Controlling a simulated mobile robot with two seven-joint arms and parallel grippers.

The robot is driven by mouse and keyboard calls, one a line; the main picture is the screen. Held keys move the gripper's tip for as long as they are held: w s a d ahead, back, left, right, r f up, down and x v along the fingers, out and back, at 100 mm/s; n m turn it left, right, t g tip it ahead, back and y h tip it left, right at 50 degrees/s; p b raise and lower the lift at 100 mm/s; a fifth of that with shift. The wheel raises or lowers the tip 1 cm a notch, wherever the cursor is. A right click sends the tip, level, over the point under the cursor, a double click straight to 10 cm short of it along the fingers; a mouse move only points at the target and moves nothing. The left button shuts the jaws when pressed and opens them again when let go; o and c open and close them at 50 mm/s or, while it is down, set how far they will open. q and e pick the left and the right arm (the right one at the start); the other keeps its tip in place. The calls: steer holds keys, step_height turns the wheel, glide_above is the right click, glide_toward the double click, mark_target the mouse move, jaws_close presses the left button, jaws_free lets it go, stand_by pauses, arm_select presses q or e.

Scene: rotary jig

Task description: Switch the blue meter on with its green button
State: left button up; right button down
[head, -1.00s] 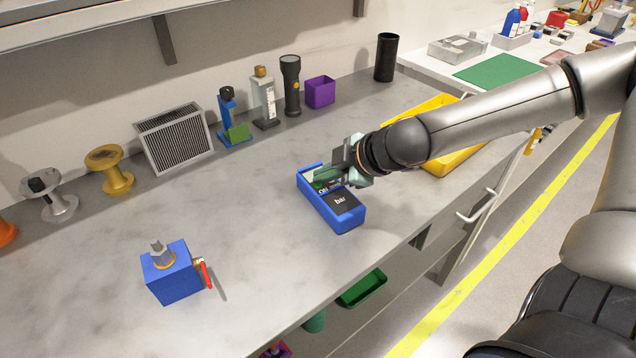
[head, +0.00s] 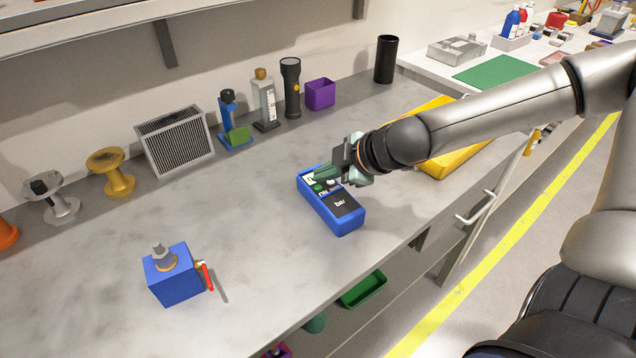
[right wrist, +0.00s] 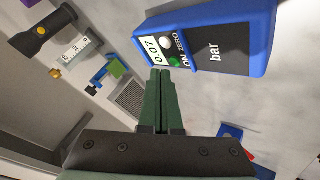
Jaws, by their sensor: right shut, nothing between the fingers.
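The blue meter (head: 350,222) lies face up on the bench, with a dark panel marked "bar". In the right wrist view the meter (right wrist: 262,40) shows a lit display (right wrist: 153,50) reading 0.07. Its green button (right wrist: 175,62) is beside the word ON, and a white button (right wrist: 166,43) is beside ZERO. My right gripper (head: 318,174) is shut and empty over the display end of the meter. In the right wrist view its fingertips (right wrist: 160,72) are close to the green button but do not cover it. My left gripper is not in view.
A blue block with a red-handled valve (head: 175,275) stands front left. Along the wall are spools, a grey vent box (head: 175,140), a torch (head: 291,88), a purple box (head: 320,94) and a black cylinder (head: 386,60). A yellow tray (head: 455,158) is under my arm.

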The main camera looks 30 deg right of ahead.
mark_target(324, 191)
step_height(324, 191, up, 6)
steer(key=p, duration=0.5)
